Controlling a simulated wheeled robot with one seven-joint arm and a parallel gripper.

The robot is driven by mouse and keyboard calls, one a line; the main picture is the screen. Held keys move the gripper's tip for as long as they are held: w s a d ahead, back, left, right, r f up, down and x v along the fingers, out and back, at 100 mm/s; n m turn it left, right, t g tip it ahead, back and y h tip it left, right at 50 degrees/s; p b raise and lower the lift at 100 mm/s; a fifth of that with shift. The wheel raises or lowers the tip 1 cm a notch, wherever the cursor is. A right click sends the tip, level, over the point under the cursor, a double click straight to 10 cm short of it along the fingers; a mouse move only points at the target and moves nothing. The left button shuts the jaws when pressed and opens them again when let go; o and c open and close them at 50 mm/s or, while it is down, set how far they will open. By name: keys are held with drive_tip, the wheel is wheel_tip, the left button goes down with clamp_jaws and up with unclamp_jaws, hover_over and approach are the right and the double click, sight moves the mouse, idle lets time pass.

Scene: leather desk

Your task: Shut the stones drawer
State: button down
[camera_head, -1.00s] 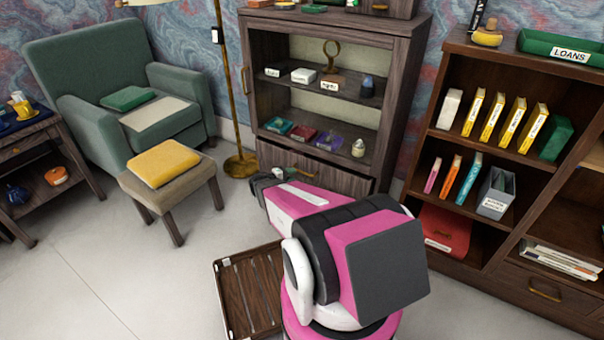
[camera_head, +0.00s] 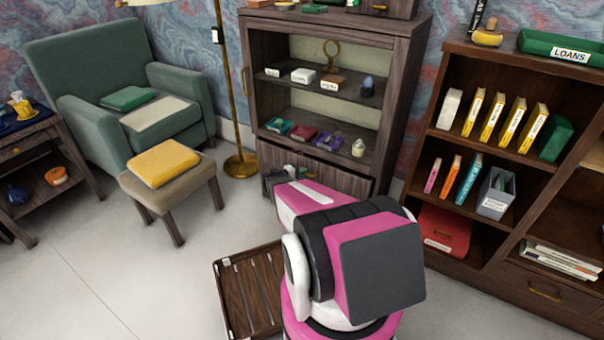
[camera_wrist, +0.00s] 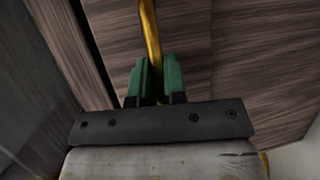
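The stones drawer is not named by any label I can read. The dark wood cabinet has a low wooden front (camera_head: 322,173) under its shelves. A dark gap shows at that front's lower right. My gripper (camera_head: 292,170) is close to the left part of this front, and my arm hides some of it. In the wrist view, the gripper's green fingers (camera_wrist: 157,80) are close together. A brass bar handle (camera_wrist: 150,25) runs down between or just behind them, against wood panels (camera_wrist: 265,60). I cannot tell whether they grip it.
A slatted wooden tray (camera_head: 248,290) lies on the floor beside my base. A stool (camera_head: 172,193) with a yellow cushion and a green armchair (camera_head: 85,115) stand left. A brown bookcase (camera_head: 430,200) stands right. Open floor (camera_head: 90,270) lies at lower left.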

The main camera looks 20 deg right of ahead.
sight(307, 167)
drive_tip(key=shift+w+d, duration=0.7)
drive_tip(key=shift+d, duration=0.2)
drive_tip(key=shift+w+d, duration=0.7)
drive_tip(key=shift+d, duration=0.2)
drive_tip(key=c, duration=1.2)
unclamp_jaws()
drive_tip(key=v, duration=1)
drive_tip(key=shift+a, duration=0.3)
drive_tip(key=shift+s+r, duration=0.1)
